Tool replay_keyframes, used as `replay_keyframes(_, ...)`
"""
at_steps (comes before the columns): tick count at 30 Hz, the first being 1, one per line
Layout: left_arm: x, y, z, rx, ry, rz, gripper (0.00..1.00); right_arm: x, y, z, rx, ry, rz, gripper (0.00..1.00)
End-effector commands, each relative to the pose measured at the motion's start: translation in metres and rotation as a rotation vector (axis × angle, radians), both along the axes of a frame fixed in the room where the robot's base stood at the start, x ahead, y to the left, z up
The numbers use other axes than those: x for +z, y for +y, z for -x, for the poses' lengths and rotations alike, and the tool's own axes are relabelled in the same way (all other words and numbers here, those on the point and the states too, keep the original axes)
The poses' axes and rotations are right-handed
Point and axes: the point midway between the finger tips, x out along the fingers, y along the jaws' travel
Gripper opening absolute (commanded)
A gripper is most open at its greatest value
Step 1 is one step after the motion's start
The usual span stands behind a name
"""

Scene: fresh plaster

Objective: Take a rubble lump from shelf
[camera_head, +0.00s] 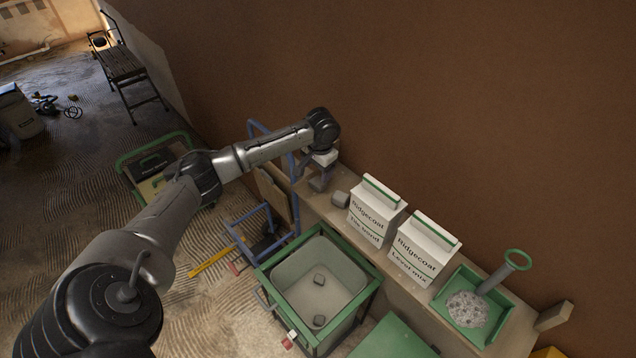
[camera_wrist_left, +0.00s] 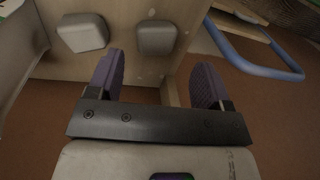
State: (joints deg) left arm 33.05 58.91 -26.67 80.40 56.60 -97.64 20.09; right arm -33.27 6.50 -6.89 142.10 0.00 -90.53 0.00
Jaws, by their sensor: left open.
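The shelf (camera_head: 420,292) runs along the brown wall. A grey rubble lump (camera_head: 341,199) lies on it, left of the white bags. In the left wrist view two pale grey lumps lie on the shelf: one at the upper left (camera_wrist_left: 82,33), the other nearer the middle (camera_wrist_left: 156,38). My left gripper (camera_head: 319,181) is over the shelf's far left end. Its purple-padded fingers (camera_wrist_left: 158,75) are open and empty, with the middle lump just beyond and between their tips. Whether they touch it I cannot tell. My right gripper is out of view.
Two white Ridgecoat bags (camera_head: 376,212) (camera_head: 422,249) and a green tray (camera_head: 494,318) with grey rubble stand along the shelf. In front, a green-framed tub (camera_head: 340,262) holds two grey lumps. A blue metal frame (camera_head: 262,222) stands by the shelf's left end, close to my left gripper.

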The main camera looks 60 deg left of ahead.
Motion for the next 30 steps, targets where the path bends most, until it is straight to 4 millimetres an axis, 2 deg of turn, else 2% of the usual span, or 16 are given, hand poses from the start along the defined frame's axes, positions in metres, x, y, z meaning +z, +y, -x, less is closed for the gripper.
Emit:
replay_keyframes(4, -0.017, 0.002, 0.0, -0.001, 0.001, -0.001, 0.73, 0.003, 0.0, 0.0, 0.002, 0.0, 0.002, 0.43)
replay_keyframes(13, -0.032, 0.002, 0.0, -0.001, 0.0, 0.0, 0.73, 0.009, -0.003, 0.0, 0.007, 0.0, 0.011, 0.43)
replay_keyframes(21, -0.067, 0.005, 0.0, -0.002, 0.0, 0.0, 0.73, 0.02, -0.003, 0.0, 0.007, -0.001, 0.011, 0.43)
replay_keyframes(30, -0.077, 0.006, 0.0, -0.002, -0.001, -0.002, 0.73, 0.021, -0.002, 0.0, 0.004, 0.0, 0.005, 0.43)
